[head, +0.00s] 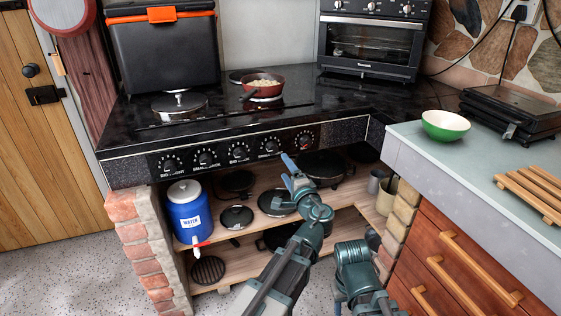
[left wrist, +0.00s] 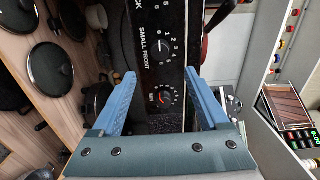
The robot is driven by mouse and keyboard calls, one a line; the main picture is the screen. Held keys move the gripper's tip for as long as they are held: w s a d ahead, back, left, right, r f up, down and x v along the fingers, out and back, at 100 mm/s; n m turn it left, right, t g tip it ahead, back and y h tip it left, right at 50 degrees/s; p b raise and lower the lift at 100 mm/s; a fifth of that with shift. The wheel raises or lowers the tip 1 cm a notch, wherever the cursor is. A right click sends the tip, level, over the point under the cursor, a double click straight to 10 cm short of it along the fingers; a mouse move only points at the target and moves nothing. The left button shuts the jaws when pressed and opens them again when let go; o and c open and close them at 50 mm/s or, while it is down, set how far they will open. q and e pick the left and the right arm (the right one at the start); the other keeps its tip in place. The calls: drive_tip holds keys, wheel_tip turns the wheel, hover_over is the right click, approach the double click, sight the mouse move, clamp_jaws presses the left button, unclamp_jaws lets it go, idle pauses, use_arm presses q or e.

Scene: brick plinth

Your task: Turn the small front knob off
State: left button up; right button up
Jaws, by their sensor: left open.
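The small front knob (head: 269,145) is a black knob with white markings, fourth from the left on the black stove panel. In the left wrist view the small front knob (left wrist: 165,47) is beside the sideways label SMALL FRONT; its setting is too small to read surely. My left gripper (head: 287,161) is in front of the panel, just below and right of this knob. In the left wrist view my left gripper (left wrist: 160,74) is open, with nothing between its blue fingers. Part of my right arm shows at lower middle; its fingers cannot be made out.
A red-marked knob (head: 304,139) sits right of the small front knob. A red pan (head: 263,91) and a lidded hob (head: 179,104) are on the black stovetop (head: 215,119). Pans and a blue water jug (head: 189,213) fill the shelves below. A grey counter (head: 440,172) juts out at right.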

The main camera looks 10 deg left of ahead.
use_arm(q)
drive_tip(key=shift+v, duration=1.6)
drive_tip(key=s+a+f+n+g+h, duration=0.2)
drive_tip(key=s+a+f+n+g, duration=0.3)
drive_tip(key=f, duration=0.4)
drive_tip(key=s+a+f+n+g+h, duration=0.2)
drive_tip(key=s+a+f+n+g, duration=0.15)
drive_tip(key=s+f+g, duration=0.45)
drive_tip(key=s+d+f+m+g+h, duration=0.1)
drive_tip(key=s+d+f+h, duration=0.1)
drive_tip(key=s+d, duration=0.45)
drive_tip(key=s+d+f+g+h, duration=0.1)
drive_tip(key=s+d+f+h, duration=0.25)
drive_tip(key=d, duration=0.65)
wheel_tip(320, 180, up, 30)
drive_tip(key=s+p, duration=0.1)
drive_tip(key=p, duration=2.8)
drive_tip(key=shift+s+d+y, duration=0.25)
drive_tip(key=shift+d+y, duration=0.1)
drive_tip(key=shift+d, duration=0.05)
